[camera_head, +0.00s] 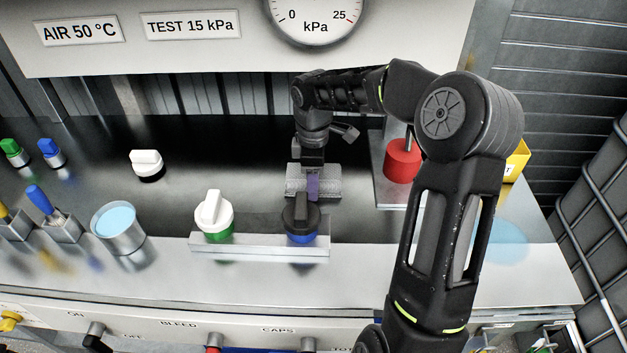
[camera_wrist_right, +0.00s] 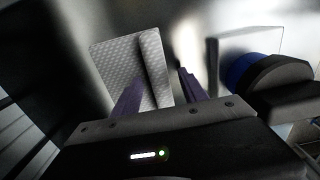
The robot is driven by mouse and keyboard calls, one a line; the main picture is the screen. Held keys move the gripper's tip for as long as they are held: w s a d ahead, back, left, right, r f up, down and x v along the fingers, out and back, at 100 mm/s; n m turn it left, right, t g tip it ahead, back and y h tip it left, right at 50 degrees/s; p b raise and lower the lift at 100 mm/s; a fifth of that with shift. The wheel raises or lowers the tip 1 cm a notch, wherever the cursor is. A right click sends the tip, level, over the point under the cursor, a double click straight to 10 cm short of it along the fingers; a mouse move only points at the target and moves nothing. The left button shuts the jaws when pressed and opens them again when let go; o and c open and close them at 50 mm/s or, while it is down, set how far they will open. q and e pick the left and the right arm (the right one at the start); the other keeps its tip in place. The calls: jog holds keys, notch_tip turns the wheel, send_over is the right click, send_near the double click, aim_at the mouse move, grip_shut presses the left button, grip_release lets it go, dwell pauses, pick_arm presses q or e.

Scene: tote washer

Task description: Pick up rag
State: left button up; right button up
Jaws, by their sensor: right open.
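The rag (camera_head: 328,190) looks like a light grey, finely patterned cloth lying on the dark metal bench, behind the raised bar. In the right wrist view the rag (camera_wrist_right: 112,66) is a pale four-sided patch with a darker strip near its right side. My right gripper (camera_head: 313,188) points down over the rag and hides part of it. In the right wrist view my right gripper (camera_wrist_right: 165,80) has its two purple fingers apart, the left one overlapping the rag and the right one beside its right edge. Contact with the rag cannot be told. My left gripper is not in view.
A black-topped blue cap (camera_head: 301,222) stands close in front of the gripper on a metal bar (camera_head: 258,246), beside a white-and-green cap (camera_head: 214,214). A red cylinder (camera_head: 402,167) stands to the right. A cup of blue liquid (camera_head: 118,228) and brushes are left.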

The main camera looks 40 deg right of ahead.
jog(key=shift+c, duration=0.3)
grip_shut()
dwell(0.5)
